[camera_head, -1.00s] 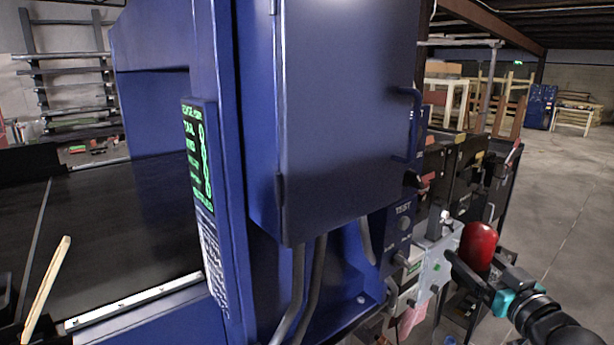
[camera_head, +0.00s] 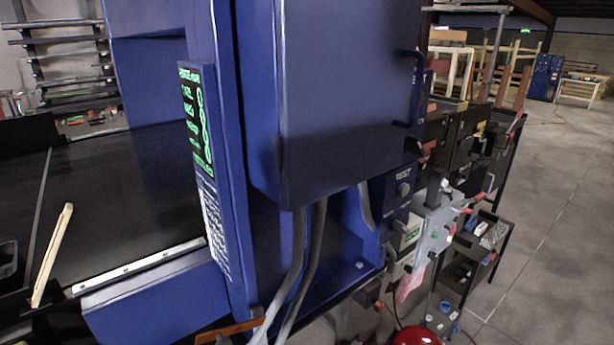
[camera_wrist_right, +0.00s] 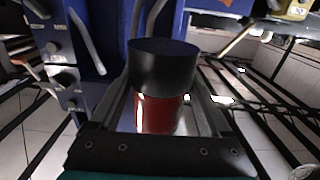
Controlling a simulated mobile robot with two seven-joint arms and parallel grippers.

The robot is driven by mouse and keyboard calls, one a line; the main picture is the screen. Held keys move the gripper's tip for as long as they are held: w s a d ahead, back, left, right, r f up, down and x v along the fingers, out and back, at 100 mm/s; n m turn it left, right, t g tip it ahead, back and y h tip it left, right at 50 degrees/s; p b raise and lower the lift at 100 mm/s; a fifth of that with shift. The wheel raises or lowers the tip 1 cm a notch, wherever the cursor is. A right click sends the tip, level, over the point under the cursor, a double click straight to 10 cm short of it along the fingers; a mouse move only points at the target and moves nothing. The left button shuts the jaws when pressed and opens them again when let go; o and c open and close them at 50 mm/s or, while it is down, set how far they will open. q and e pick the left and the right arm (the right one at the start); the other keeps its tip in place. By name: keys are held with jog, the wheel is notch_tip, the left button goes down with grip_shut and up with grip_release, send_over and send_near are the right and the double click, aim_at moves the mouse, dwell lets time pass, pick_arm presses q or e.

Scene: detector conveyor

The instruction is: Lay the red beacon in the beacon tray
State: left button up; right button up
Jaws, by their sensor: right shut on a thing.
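The red beacon (camera_wrist_right: 160,115) is a red cylinder with a black base (camera_wrist_right: 163,66); it stands between the fingers of my right gripper (camera_wrist_right: 165,102) in the right wrist view. The gripper is shut on it, with the black base pointing away from the wrist. My left gripper is in neither view. I cannot tell which container is the beacon tray.
A tall blue machine (camera_head: 345,100) fills the middle, with a black conveyor belt (camera_head: 120,190) on its left. A grey control box (camera_head: 432,228) and a dark shelved cart (camera_head: 463,270) stand at the right. Open floor (camera_head: 560,220) lies beyond.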

aim_at(423, 339)
jog(key=m+t+h, duration=0.1)
jog(key=h, duration=0.1)
jog(key=w+r+m+t+h, duration=0.1)
jog(key=h, duration=0.1)
jog(key=r+m+t+h, duration=0.1)
jog(key=m, duration=0.1)
jog(key=shift+w+d+h, duration=0.25)
jog(key=shift+w+h, duration=0.05)
jog(key=shift+h, duration=0.1)
jog(key=m+h, duration=0.1)
jog(key=d+m+h, duration=0.1)
jog(key=h, duration=0.1)
jog(key=w+r+m+h, duration=0.1)
jog(key=h, duration=0.1)
jog(key=shift+d+m+t, duration=0.2)
jog(key=shift+m+t, duration=0.2)
notch_tip(423, 339, down, 24)
jog(key=b, duration=2.4)
jog(key=shift+w+a+r, duration=0.1)
jog(key=w+a+r+n+g+y, duration=0.2)
jog(key=w+a+n+g+y, duration=0.1)
jog(key=a+n+y, duration=0.3)
jog(key=w+a+r+n+g+y, duration=0.2)
jog(key=a+n+g+y, duration=0.4)
jog(key=y, duration=0.3)
jog(key=shift+w+a+r+n+g+y, duration=0.15)
jog(key=shift+w+a+n+g+y, duration=0.15)
jog(key=shift+w+a, duration=0.5)
jog(key=shift+w, duration=0.1)
